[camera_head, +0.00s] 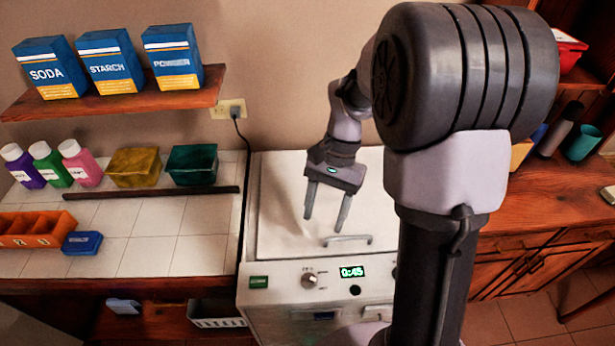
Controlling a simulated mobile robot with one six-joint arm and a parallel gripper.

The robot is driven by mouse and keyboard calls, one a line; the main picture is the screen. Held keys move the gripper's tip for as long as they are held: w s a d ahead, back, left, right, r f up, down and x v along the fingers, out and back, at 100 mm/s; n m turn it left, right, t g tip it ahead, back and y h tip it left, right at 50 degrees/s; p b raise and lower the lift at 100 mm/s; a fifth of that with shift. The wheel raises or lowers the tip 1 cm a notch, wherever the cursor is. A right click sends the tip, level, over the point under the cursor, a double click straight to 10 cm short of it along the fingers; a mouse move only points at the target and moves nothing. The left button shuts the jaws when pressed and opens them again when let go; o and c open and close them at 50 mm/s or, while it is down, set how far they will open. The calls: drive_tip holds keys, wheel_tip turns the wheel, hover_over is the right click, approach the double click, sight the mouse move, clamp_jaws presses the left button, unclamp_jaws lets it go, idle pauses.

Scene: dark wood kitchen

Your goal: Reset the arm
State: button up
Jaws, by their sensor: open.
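My gripper (325,217) hangs with its two fingers pointing down over the white appliance (285,185). The fingers are apart, with nothing between them. The fingertips are close to the lid's grey handle (347,240), a little up and left of it in the picture. I cannot tell how high they are above the lid. My arm (345,110) comes down from behind my large dark joint at the upper middle, which hides part of the appliance's right side.
At left, a tiled counter (150,245) holds bottles (80,162), yellow and green containers (192,165) and an orange divided tray (35,230). Blue boxes (110,60) stand on a wooden shelf (120,103). A wooden counter (540,185) with cups is at right.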

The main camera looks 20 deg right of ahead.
drive_tip(key=s+a+r+n+t+h+b, duration=0.1)
drive_tip(key=s+a+r+n+t+b, duration=0.4)
drive_tip(key=s+a+t+b, duration=0.3)
drive_tip(key=s+a, duration=0.1)
drive_tip(key=s, duration=0.2)
drive_tip(key=shift+s+a+t, duration=0.25)
drive_tip(key=shift+s+t, duration=0.05)
drive_tip(key=shift+s, duration=0.05)
